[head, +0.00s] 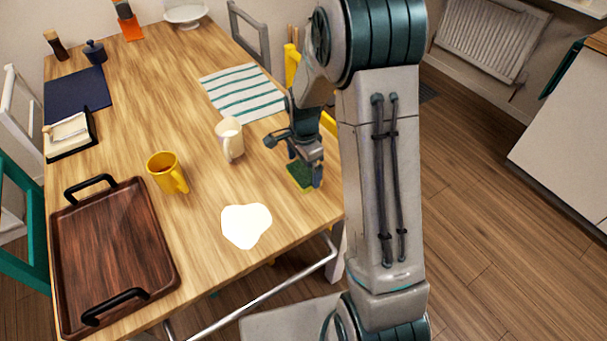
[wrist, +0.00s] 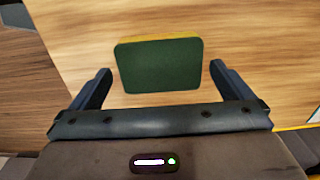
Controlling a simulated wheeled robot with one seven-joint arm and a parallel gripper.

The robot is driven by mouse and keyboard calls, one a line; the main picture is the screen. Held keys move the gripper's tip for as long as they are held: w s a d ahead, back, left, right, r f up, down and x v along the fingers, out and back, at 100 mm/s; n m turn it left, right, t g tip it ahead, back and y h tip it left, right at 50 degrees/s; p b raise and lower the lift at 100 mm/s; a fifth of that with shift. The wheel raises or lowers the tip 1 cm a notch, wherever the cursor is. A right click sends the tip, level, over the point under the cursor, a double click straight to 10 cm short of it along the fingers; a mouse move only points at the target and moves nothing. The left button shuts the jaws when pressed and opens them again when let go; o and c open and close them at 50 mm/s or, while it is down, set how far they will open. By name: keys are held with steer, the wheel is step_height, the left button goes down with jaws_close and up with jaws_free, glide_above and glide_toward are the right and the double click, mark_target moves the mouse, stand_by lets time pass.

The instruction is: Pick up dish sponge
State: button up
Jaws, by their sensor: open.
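The dish sponge (head: 301,176) is green on top with a yellow layer below. It lies on the wooden table near its right edge in the head view. In the wrist view the sponge (wrist: 160,65) lies flat between and slightly beyond the two fingertips. My gripper (head: 304,170) points down over the sponge and hides part of it. In the wrist view my gripper (wrist: 160,78) is open and empty, with a finger on each side of the sponge and a gap on both sides. I cannot tell the exact height of the fingertips above the table.
A white spill-like patch (head: 246,225) lies left of the sponge. A dark wooden tray (head: 112,250) is at front left. A striped cloth (head: 242,93) lies behind. Chairs surround the table.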

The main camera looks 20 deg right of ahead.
steer(key=shift+f, duration=1.25)
steer(key=c, duration=0.8)
